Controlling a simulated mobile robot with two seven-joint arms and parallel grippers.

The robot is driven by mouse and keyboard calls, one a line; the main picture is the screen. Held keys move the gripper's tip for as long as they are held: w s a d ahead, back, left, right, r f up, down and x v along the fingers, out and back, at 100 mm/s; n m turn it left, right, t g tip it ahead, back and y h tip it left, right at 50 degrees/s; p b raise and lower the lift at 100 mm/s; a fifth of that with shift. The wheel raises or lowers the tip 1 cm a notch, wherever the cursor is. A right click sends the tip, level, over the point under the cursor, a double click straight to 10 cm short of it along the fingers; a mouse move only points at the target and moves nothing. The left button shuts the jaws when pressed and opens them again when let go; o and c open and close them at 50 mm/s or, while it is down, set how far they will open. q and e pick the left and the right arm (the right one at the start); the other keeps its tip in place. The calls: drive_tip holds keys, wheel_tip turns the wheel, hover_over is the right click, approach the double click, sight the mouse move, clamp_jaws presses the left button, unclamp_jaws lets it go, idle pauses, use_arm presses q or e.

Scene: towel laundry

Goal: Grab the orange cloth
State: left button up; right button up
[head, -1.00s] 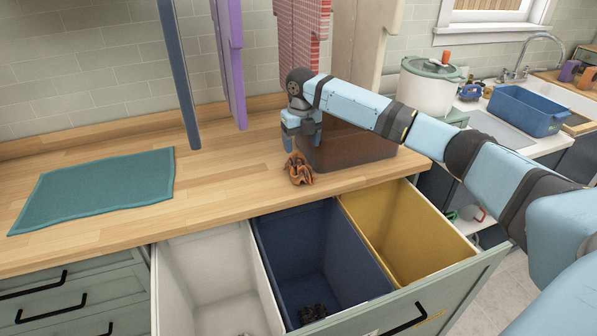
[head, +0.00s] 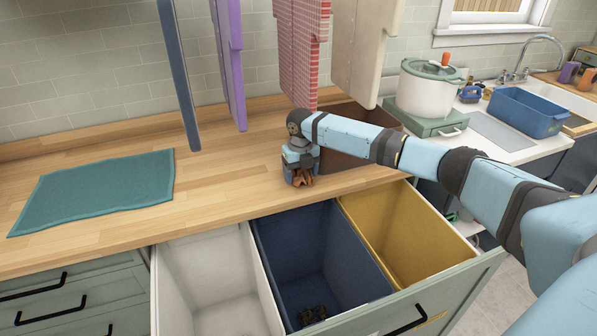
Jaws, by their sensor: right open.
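The orange cloth (head: 303,179) is a small crumpled bundle on the wooden counter, near its front edge above the bins. My right gripper (head: 300,181) points down over it, with its fingers low around the cloth and near the counter. The jaws are open, and they hide much of the cloth. My left gripper is not in view.
A brown box (head: 345,143) stands behind my right arm. A teal towel (head: 95,190) lies flat at left. Below are open white (head: 205,270), blue (head: 310,245) and yellow (head: 405,235) bins; a dark crumpled item (head: 312,315) lies in the blue one. Cloths hang above the counter.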

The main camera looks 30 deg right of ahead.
drive_tip(key=c, duration=0.6)
drive_tip(key=shift+r, duration=0.1)
